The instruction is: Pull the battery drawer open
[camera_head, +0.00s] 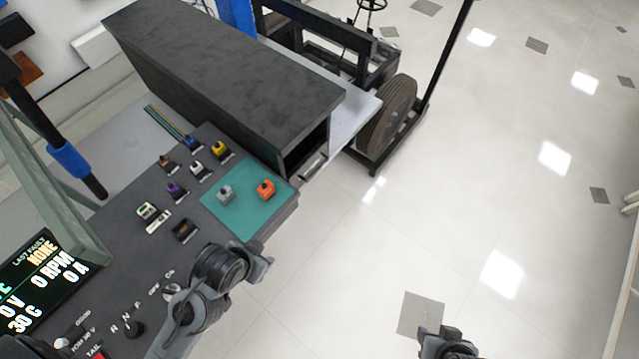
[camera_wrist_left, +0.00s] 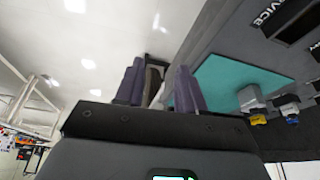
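The long dark grey battery box (camera_head: 230,75) lies across the upper left of the head view. Its near end shows a dark recess, and a small drawer handle (camera_head: 314,166) sits low at that end. How far the drawer is out I cannot tell. My left gripper (camera_head: 264,266) is over the panel's right edge, nearer the camera than the handle and apart from it. In the left wrist view its two purple-grey fingers (camera_wrist_left: 158,88) stand apart with nothing held. My right gripper (camera_head: 448,343) is at the bottom edge over the floor, partly cut off; its fingers are unclear.
The dark control panel (camera_head: 125,215) has a teal mat (camera_head: 243,209) with grey and orange connectors, and several more connectors beside it. A display (camera_head: 40,275) stands at lower left. A wheel (camera_head: 388,115) and frame are beyond the box. The floor at right is clear.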

